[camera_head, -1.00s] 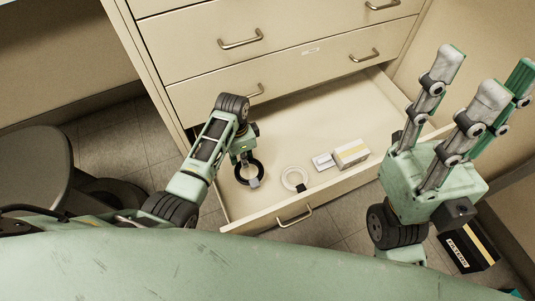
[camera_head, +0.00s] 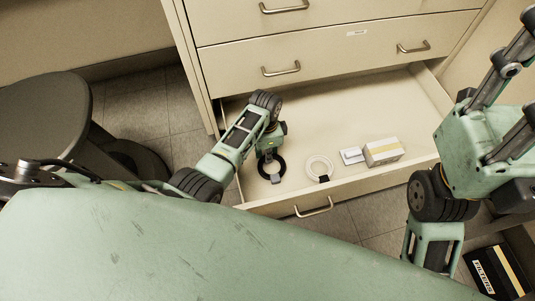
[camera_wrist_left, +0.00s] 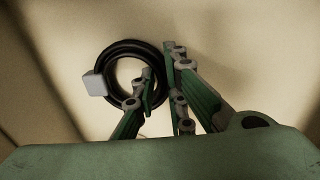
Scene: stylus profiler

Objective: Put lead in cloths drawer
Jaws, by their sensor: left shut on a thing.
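A black coiled lead (camera_head: 271,167) with a grey plug is in the open drawer (camera_head: 340,187) at its left end. The lead also shows in the left wrist view (camera_wrist_left: 112,62), with its pale grey plug on the left. My left gripper (camera_head: 269,151) reaches down over the drawer. Its fingers (camera_wrist_left: 161,98) are shut on the right side of the coil. I cannot tell whether the coil rests on the drawer floor. My right gripper (camera_head: 515,95) is raised at the right edge, its fingers apart and partly cut off, with nothing seen between them.
A white coil (camera_head: 319,167) with a black plug, a small white packet (camera_head: 352,156) and a white and yellow box (camera_head: 383,151) lie in the same drawer. Shut drawers (camera_head: 330,45) are above. A dark stool (camera_head: 45,115) stands left. A black box (camera_head: 497,270) is on the floor right.

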